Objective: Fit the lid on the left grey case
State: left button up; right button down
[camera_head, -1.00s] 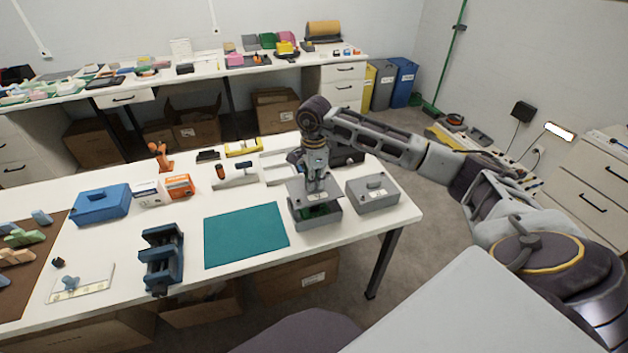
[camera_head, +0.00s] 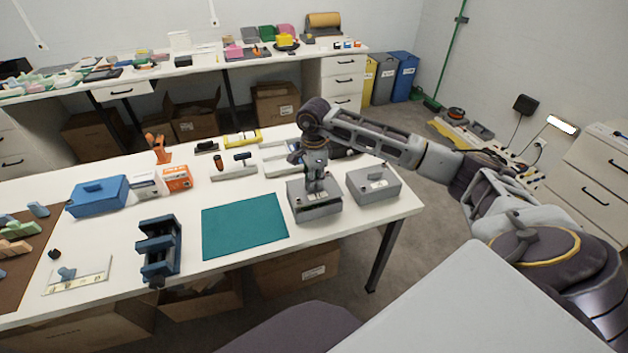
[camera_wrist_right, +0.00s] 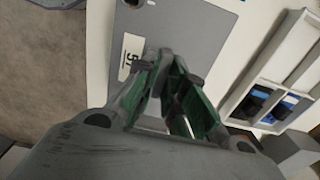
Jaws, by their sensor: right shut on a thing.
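The left grey case (camera_head: 318,213) stands on the white table, right of the green mat. In the right wrist view the gripper's green-padded fingers (camera_wrist_right: 168,95) show over a grey surface with a white label, probably the lid. Whether the lid is fully seated is too small to tell. My left gripper is not in view.
A second, lidded grey case (camera_head: 374,185) stands close on the right, near the table edge. The green mat (camera_head: 244,226) is bare. A blue vise-like tool (camera_head: 159,250), a blue box (camera_head: 97,196) and small cartons (camera_head: 176,178) stand further left.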

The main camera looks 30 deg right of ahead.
jog(key=shift+f+b, duration=0.75)
jog(key=shift+f, duration=0.4)
jog(key=c, duration=1.4)
grip_release()
jog(key=shift+r, duration=0.1)
jog(key=shift+r, duration=5.95)
